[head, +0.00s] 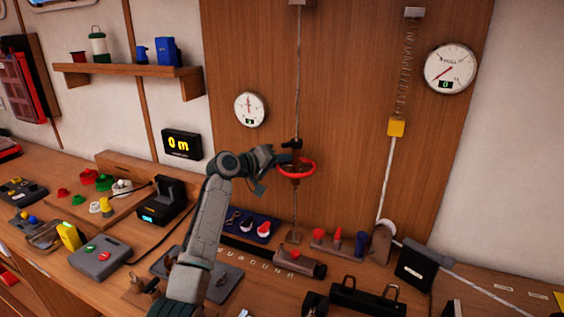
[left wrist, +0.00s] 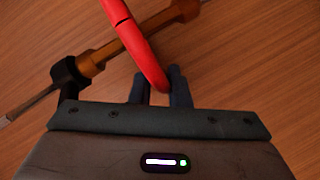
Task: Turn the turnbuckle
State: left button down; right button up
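The turnbuckle (head: 295,146) hangs upright on a thin vertical rod in front of the wood panel, with a red ring handwheel (head: 297,169) around it. In the left wrist view its brass body (left wrist: 95,62) runs diagonally, and the red ring (left wrist: 137,42) crosses in front of it. My left gripper (head: 282,162) is at the left side of the ring. In the left wrist view its two fingers (left wrist: 161,88) stand on either side of the ring's rim, which fills the gap between them. My right gripper is not in view.
A round dial (head: 249,109) is left of the rod. A second dial (head: 450,68) and a spring with a yellow block (head: 396,127) are to the right. A display (head: 182,144) reads "0 m". The bench below holds a blue tray (head: 262,238) and several tools.

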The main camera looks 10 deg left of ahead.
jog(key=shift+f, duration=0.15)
pick_arm(q)
jog(key=shift+w+f+m+b, duration=0.2)
jog(key=shift+m+b, duration=0.1)
jog(key=shift+b, duration=0.35)
jog(key=m+g+h+b, duration=0.2)
jog(key=b, duration=0.1)
jog(key=w+m+g+h+b, duration=0.1)
jog(key=g+b, duration=0.1)
jog(key=shift+d, duration=0.4)
jog(key=shift+w+d+r+m+g+h+b, duration=0.1)
jog(key=shift+w+d+m+g+h+b, duration=0.1)
jog(key=shift+m+g+h+b, duration=0.35)
jog(key=shift+w+d+m+g+h+b, duration=0.15)
jog(key=shift+m+g+h+b, duration=0.15)
jog(key=shift+m+g, duration=0.35)
jog(key=shift+d+m+g, duration=0.1)
jog(key=shift+m+g, duration=0.2)
jog(key=shift+g, duration=0.1)
jog(key=shift+b, duration=0.35)
jog(key=shift+d+m+g+h, duration=0.15)
jog(key=shift+m+g+h, duration=0.1)
jog(key=shift+m+g, duration=0.2)
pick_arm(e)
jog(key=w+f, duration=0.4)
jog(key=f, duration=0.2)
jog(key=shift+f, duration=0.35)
pick_arm(q)
jog(key=shift+w, duration=0.1)
